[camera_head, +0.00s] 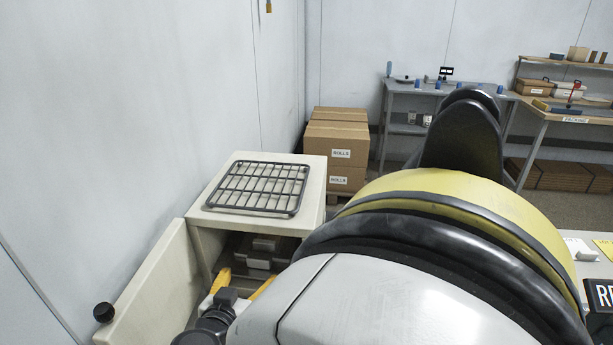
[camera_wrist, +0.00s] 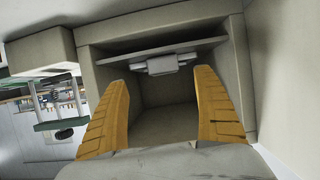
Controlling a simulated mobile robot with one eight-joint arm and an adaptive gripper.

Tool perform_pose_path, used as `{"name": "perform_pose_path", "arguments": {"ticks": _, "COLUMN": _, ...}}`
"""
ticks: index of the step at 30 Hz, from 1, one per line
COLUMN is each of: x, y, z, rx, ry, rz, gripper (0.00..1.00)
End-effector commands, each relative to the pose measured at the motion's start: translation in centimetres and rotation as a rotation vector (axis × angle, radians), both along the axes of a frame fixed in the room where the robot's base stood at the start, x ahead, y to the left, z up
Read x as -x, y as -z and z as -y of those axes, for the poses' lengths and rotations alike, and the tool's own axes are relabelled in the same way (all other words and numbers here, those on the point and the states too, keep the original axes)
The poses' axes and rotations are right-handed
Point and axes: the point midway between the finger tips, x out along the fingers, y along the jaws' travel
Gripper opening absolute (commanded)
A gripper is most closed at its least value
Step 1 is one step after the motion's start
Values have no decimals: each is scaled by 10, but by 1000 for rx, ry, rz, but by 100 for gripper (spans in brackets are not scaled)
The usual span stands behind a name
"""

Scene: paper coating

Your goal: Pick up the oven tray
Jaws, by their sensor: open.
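A dark wire rack (camera_head: 258,187) lies flat on top of a beige oven-like cabinet (camera_head: 312,200) in the head view. Inside the open cabinet, a flat grey panel (camera_wrist: 120,57) spans the cavity in the wrist view, with a grey blocky piece (camera_wrist: 162,65) at its middle. The blocky piece also shows in the head view (camera_head: 262,262). I cannot tell whether the rack or the panel is the oven tray. My gripper (camera_head: 243,283) is at the cabinet's open front, below the rack. In the wrist view, its yellow fingers (camera_wrist: 163,82) are wide apart with nothing between them.
The cabinet door (camera_head: 155,285) stands open at the left, with a black knob (camera_head: 103,312). A pale wall is close on the left. Cardboard boxes (camera_head: 335,150) stand behind the cabinet. A grey table (camera_head: 430,90) and a packing bench (camera_head: 575,117) are farther back.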

Motion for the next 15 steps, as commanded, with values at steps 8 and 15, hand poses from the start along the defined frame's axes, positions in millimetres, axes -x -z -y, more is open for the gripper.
{"name": "perform_pose_path", "arguments": {"ticks": 8, "x": -36, "y": 15, "z": 4, "rx": 1, "ry": 3, "rz": -2, "gripper": 79}}
{"name": "perform_pose_path", "arguments": {"ticks": 15, "x": -57, "y": 23, "z": 2, "rx": 1, "ry": 4, "rz": -3, "gripper": 79}}
